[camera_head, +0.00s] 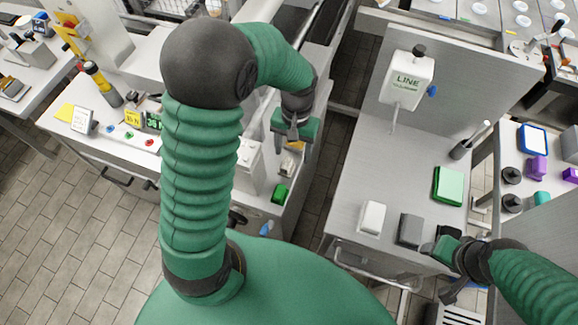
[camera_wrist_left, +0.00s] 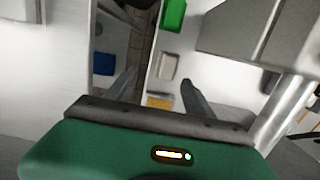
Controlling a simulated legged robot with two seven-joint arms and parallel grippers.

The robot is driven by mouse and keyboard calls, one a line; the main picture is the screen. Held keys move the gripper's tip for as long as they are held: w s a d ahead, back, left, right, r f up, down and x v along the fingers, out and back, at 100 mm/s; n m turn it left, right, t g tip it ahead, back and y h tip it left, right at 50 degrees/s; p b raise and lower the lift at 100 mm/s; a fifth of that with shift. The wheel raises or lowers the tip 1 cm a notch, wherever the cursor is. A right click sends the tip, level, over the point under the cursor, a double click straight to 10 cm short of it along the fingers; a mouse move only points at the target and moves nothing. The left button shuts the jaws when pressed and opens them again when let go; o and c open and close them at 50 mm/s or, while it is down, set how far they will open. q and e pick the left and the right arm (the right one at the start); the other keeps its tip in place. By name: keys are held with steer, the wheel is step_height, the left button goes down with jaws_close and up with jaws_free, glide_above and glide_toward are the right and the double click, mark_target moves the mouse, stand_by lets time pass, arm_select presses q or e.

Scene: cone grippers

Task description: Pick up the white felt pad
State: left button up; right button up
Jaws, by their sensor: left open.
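A small off-white pad (camera_wrist_left: 170,66) lies on a pale surface in the left wrist view, between a green block (camera_wrist_left: 174,17) and a tan block (camera_wrist_left: 160,101). It lies ahead of the open, empty fingers of my left gripper (camera_wrist_left: 157,84), apart from them. In the head view my left gripper (camera_head: 293,132) hangs over the narrow middle counter and covers part of that spot. A white block (camera_head: 372,217) also stands on the grey table; I cannot tell which one is felt. My right gripper (camera_head: 449,268) is by that table's front right corner, its jaws unclear.
The grey table (camera_head: 350,180) also holds a grey block (camera_head: 409,230), a green block (camera_head: 448,185) and a dispenser (camera_head: 408,80) with a LINE label. A green block (camera_head: 281,193) sits low on the middle counter. A white box (camera_head: 249,166) stands left of it.

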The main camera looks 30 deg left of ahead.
mark_target(287, 163)
arm_select(q)
steer(key=f, duration=0.1)
steer(key=s+a+f, duration=0.1)
steer(key=f, duration=0.1)
steer(key=s+f, duration=0.1)
steer(key=f, duration=0.1)
steer(key=shift+a+b, duration=0.25)
steer(key=shift+b, duration=0.05)
steer(key=shift+d+f, duration=0.2)
steer(key=shift+f, duration=0.05)
steer(key=shift+w+d, duration=0.15)
steer(key=shift+d, duration=0.2)
steer(key=shift+c, duration=0.5)
steer(key=shift+a, duration=0.4)
steer(key=c, duration=1)
steer(key=shift+c, duration=1.1)
steer(key=shift+d, duration=0.15)
jaws_close()
